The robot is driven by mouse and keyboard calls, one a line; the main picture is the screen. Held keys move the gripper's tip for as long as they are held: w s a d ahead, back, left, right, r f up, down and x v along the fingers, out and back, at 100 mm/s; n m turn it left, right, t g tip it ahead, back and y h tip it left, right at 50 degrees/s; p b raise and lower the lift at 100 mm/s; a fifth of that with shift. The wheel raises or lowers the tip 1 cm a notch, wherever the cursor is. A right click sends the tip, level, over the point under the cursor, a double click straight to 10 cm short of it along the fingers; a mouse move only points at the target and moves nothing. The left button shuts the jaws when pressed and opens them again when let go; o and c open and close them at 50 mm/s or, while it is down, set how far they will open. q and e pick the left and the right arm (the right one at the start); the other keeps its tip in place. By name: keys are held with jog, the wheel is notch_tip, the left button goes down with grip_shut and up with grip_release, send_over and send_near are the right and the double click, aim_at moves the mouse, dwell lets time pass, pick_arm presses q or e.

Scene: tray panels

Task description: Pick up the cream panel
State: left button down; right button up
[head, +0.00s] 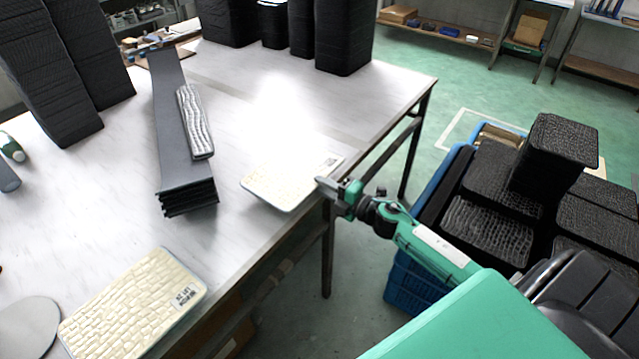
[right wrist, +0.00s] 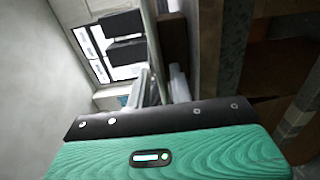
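One cream panel (head: 280,182), a pale block-patterned slab with a small printed label, lies at the right edge of the table. A second cream panel (head: 125,310), also labelled, lies at the table's front left. My right gripper (head: 325,186) is at the right side of the first panel, at the table edge. Its grey fingers overlap or nearly touch the panel's side. I cannot tell whether they are around it. My left gripper is not in view.
On the white table (head: 90,205), a stack of long dark strips (head: 172,120) bears a silver textured piece (head: 195,122). Tall black stacks (head: 345,35) stand at the back. Right of the table, a blue crate (head: 410,283) holds black textured blocks (head: 490,232).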

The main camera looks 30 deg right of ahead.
jog(key=shift+w+a, duration=0.2)
jog(key=shift+w, duration=0.2)
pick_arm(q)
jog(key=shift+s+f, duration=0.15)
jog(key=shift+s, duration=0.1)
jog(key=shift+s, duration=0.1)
pick_arm(e)
jog(key=shift+c, duration=0.4)
jog(key=c, duration=0.4)
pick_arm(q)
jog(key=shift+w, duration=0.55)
